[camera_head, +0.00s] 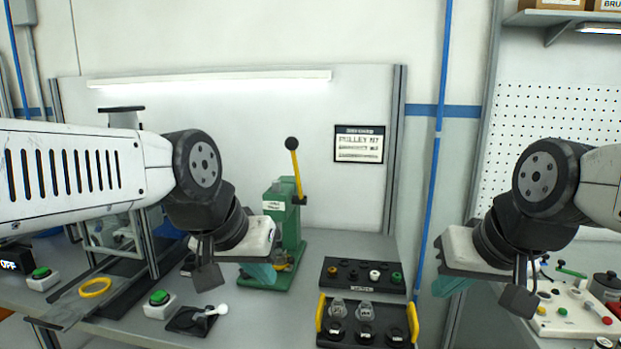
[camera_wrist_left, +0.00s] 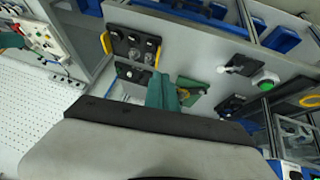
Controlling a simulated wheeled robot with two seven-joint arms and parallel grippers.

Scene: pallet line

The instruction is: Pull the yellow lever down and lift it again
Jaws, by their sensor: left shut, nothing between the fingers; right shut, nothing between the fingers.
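The yellow lever (camera_head: 298,178) stands upright, tilted slightly, with a black ball knob (camera_head: 292,143) at its top. It is mounted on the right side of a green press (camera_head: 288,225) on the bench. My left gripper (camera_head: 259,273) is shut and empty, in front of the press's lower part and well below the knob. It hides part of the press base. In the left wrist view my teal fingers (camera_wrist_left: 161,93) are together, with the green press (camera_wrist_left: 190,86) beyond them. My right gripper (camera_head: 452,286) is shut and empty, right of the bench, far from the lever.
A black panel of knobs (camera_head: 362,274) and a tray with yellow handles (camera_head: 367,322) lie right of the press. A green button box (camera_head: 160,304) and a white-handled switch (camera_head: 197,319) lie front left. A yellow ring (camera_head: 95,287) lies further left. The space around the knob is clear.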

